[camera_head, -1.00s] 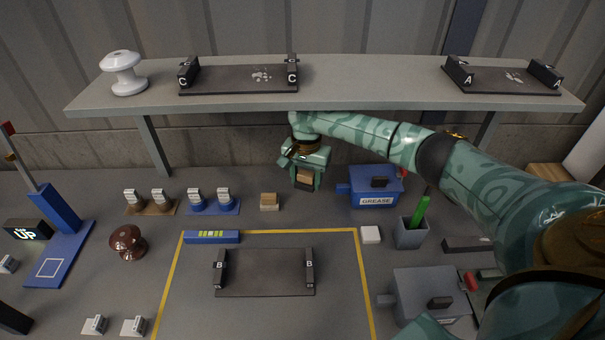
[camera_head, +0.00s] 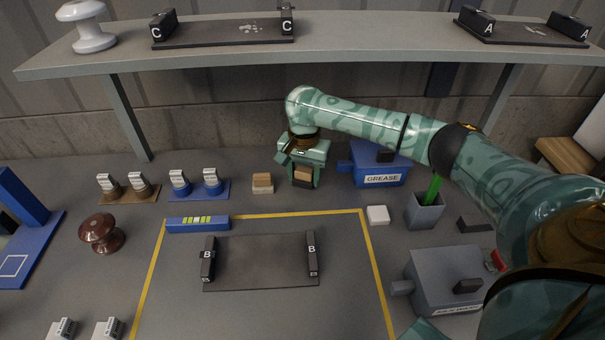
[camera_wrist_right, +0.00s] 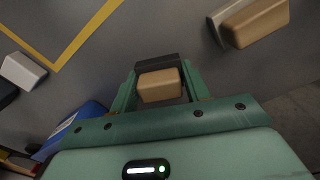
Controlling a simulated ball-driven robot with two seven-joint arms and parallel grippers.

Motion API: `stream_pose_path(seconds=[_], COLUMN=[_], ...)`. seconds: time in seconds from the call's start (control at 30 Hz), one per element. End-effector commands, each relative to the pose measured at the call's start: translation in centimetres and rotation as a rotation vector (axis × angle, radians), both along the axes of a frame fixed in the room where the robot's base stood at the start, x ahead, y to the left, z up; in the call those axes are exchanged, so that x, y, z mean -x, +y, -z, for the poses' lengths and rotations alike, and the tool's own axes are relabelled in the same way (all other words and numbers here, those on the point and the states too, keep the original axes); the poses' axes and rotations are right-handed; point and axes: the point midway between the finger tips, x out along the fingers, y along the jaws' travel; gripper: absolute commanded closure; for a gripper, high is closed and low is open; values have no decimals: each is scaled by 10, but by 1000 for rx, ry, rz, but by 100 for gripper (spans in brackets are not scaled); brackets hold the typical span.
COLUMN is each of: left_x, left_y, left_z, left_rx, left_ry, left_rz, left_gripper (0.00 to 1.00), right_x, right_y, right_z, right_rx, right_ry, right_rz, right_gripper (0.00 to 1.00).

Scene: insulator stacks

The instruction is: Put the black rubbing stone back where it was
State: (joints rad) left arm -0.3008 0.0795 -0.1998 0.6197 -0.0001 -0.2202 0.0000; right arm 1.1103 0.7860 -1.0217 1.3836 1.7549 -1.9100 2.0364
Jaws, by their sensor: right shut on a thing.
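The black rubbing stone, a dark block with a tan back (camera_head: 303,174), is between the fingers of my right gripper (camera_head: 303,182). My right gripper is shut on it. In the right wrist view, the stone's tan back (camera_wrist_right: 159,86) and dark part (camera_wrist_right: 157,63) show between the green fingers. The gripper is over the rear of the bench, right of a pale rubbing stone with a tan back (camera_head: 262,184). I cannot tell whether the black stone touches the bench. The pale stone also shows at top right in the right wrist view (camera_wrist_right: 254,22). My left gripper is not in view.
A blue grease box (camera_head: 380,172) stands close to the right of the gripper. A white block (camera_head: 377,215) and a grey cup (camera_head: 425,211) are farther right. In front lies a yellow-outlined area with tray B (camera_head: 262,262). The shelf (camera_head: 350,45) is behind and above.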

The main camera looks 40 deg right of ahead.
Motion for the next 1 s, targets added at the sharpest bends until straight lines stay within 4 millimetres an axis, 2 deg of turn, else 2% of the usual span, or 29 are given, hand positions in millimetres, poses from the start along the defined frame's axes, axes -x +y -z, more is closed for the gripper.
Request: stream_pose_path(seconds=[0.37,0.97,1.0], left_x=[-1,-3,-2], left_y=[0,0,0], left_z=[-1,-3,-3], left_rx=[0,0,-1], left_ry=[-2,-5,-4], left_rz=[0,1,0], left_gripper=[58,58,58], right_x=[0,0,0], right_y=[0,1,0], right_z=[0,11,11], right_rx=[-1,-1,-1], right_ry=[-1,0,0], right_rz=[0,0,0], right_gripper=[74,74,42])
